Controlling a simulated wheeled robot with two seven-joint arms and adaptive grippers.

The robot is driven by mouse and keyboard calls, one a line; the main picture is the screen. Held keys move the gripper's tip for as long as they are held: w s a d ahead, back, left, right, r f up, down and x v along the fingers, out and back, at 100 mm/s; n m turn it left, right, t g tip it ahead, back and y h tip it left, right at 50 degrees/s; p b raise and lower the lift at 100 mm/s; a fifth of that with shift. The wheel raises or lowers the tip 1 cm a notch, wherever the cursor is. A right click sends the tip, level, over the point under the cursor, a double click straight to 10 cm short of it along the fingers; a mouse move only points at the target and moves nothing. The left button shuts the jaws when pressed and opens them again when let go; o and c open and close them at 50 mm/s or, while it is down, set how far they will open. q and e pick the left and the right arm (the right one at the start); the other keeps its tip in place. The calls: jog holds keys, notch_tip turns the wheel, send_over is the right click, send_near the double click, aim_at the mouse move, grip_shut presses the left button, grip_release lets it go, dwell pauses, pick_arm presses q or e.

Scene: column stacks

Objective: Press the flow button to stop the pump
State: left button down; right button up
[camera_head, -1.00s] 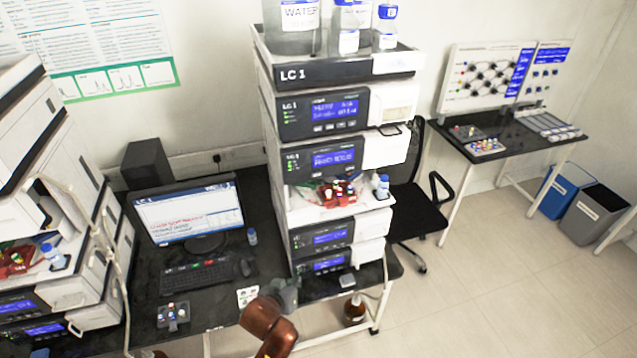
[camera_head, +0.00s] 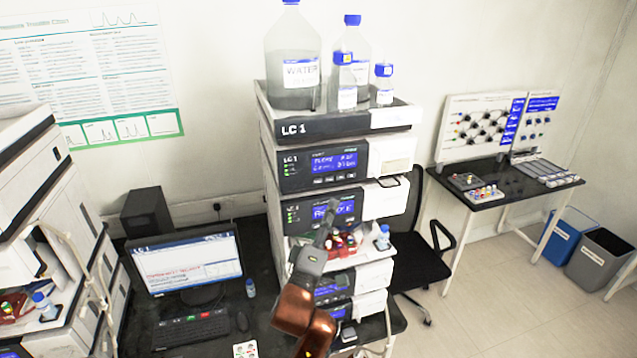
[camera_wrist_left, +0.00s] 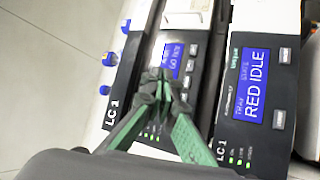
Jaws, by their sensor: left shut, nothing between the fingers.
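The LC 1 stack stands in the middle of the head view. Its upper module (camera_head: 292,172), under the bottle tray, has a lit blue screen (camera_head: 335,161) with small buttons (camera_head: 340,177) below it. In the wrist view this screen (camera_wrist_left: 174,62) and its buttons (camera_wrist_left: 189,66) lie just beyond my fingers; the small print is hard to read. My left gripper (camera_head: 331,208) is shut and empty, in front of the second module's screen in the head view. In the wrist view its fingertips (camera_wrist_left: 160,82) overlap the upper module's panel; I cannot tell whether they touch. My right gripper is not in view.
The second module's screen (camera_wrist_left: 254,84) reads RED IDLE. Bottles (camera_head: 292,65) stand on top of the stack. A monitor (camera_head: 187,264) and keyboard (camera_head: 190,330) are on the desk at left. A black chair (camera_head: 422,255) stands right of the stack.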

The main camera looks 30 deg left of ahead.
pick_arm(q)
send_near(327, 173)
jog(key=w+r, duration=0.2)
jog(key=shift+w+f, duration=0.15)
jog(key=shift+w, duration=0.45)
dwell(0.4)
jog(key=shift+w+a, duration=0.1)
jog(key=shift+a, duration=0.05)
dwell(1.0)
jog(key=shift+w+a, duration=0.2)
